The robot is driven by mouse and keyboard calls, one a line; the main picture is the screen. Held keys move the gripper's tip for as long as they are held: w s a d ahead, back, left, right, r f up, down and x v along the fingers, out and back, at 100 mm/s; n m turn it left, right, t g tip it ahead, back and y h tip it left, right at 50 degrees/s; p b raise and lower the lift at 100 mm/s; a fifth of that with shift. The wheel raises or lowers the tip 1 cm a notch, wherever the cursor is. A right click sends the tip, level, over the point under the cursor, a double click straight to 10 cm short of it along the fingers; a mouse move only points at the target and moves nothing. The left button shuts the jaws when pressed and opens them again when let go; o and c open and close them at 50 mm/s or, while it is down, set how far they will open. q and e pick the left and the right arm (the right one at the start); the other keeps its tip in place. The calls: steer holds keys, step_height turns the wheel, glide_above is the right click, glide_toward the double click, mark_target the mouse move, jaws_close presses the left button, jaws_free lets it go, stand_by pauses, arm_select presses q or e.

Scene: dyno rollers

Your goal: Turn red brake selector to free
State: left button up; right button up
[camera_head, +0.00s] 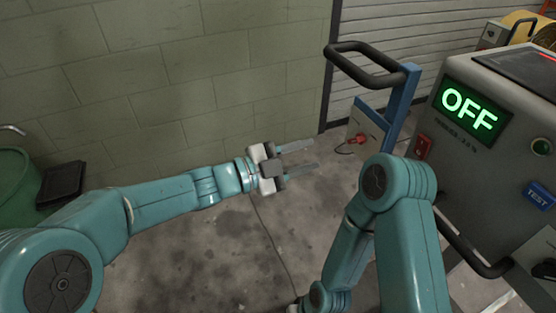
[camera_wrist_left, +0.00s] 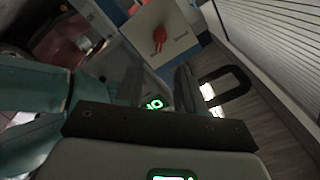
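The red brake selector (camera_head: 357,138) is a small red knob on a pale panel (camera_head: 368,124) fixed to a blue post (camera_head: 401,98). In the left wrist view the red selector (camera_wrist_left: 159,38) shows near the top middle on its panel (camera_wrist_left: 181,27), with labels too small to read. My left gripper (camera_head: 315,154) is open and empty, its two fingers apart and pointing right. It is left of the selector and a little lower in the picture, not touching it. My right arm bends down in front of the post, and its gripper is not clearly visible.
A grey console (camera_head: 470,145) at the right has a lit green OFF display (camera_head: 469,107) and a blue TEST button (camera_head: 538,195). A black handle (camera_head: 365,62) sits above the selector panel. A green bin (camera_head: 20,190) stands at the far left.

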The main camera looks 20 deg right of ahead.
arm_select(q)
steer(key=a, duration=0.6)
steer(key=shift+s, duration=0.25)
steer(key=shift+w+a, duration=0.1)
steer(key=shift+a, duration=0.05)
